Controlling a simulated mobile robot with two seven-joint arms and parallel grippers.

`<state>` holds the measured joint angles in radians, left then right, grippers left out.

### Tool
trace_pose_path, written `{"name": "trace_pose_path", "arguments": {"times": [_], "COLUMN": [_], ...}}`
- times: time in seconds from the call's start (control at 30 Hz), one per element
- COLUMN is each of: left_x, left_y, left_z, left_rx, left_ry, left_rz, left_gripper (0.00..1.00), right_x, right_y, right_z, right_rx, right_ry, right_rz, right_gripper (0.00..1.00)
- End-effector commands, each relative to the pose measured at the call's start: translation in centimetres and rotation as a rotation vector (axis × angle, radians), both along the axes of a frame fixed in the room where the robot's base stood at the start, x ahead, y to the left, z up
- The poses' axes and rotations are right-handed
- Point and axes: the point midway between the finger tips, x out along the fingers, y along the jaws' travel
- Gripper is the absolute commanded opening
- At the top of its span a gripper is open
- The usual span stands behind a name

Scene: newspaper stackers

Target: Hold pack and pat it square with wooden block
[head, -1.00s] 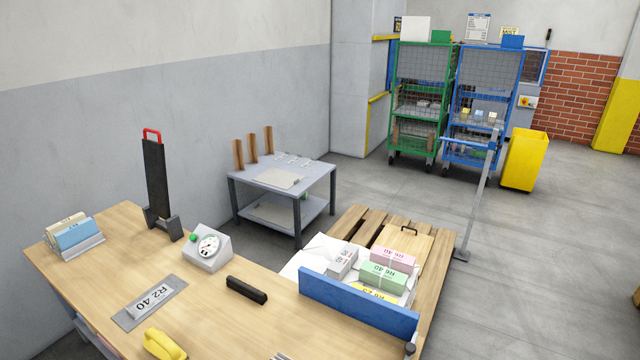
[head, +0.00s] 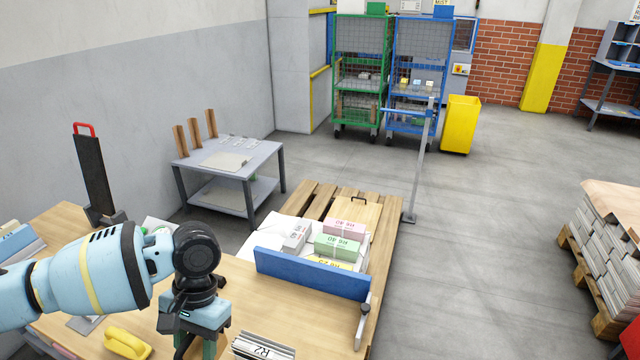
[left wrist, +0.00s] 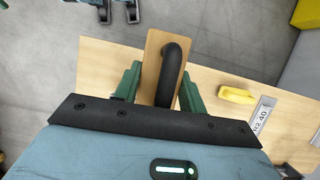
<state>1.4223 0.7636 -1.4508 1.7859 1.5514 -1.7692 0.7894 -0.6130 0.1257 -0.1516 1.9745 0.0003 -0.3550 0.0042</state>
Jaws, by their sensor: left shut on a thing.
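My left gripper (head: 208,345) hangs over the workbench at the bottom of the head view, its fingertips cut off by the lower edge. In the left wrist view its green fingers (left wrist: 158,88) are shut on the wooden block (left wrist: 153,50), which has a curved black handle (left wrist: 171,72). My right gripper is not in view.
The workbench (head: 235,300) carries a yellow-handled item (head: 127,343) and a blue fence board (head: 312,274). A grey side table (head: 228,150) stands by the wall.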

Motion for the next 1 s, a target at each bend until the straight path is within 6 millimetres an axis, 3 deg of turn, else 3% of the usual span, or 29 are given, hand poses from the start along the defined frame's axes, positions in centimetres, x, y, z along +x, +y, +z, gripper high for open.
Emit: {"name": "trace_pose_path", "arguments": {"times": [0.1, 0.3, 0.77, 1.0], "left_x": [0.1, -0.1, -0.2, -0.3], "left_y": [-0.9, -1.8, -1.9, -1.9], "left_z": [3.1, 5.5, 5.7, 4.3], "left_rx": [0.0, 0.0, 0.001, 0.002], "left_ry": [-0.007, -0.002, 0.002, 0.015], "left_rz": [0.117, 0.229, 0.248, 0.247], "left_gripper": [0.11, 0.11, 0.11, 0.11], "right_x": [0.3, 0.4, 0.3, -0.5], "right_y": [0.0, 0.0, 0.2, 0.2], "right_z": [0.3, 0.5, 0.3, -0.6], "right_rx": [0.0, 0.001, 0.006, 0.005], "right_ry": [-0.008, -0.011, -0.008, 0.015], "right_rz": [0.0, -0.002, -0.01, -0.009], "right_gripper": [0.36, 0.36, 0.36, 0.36]}}
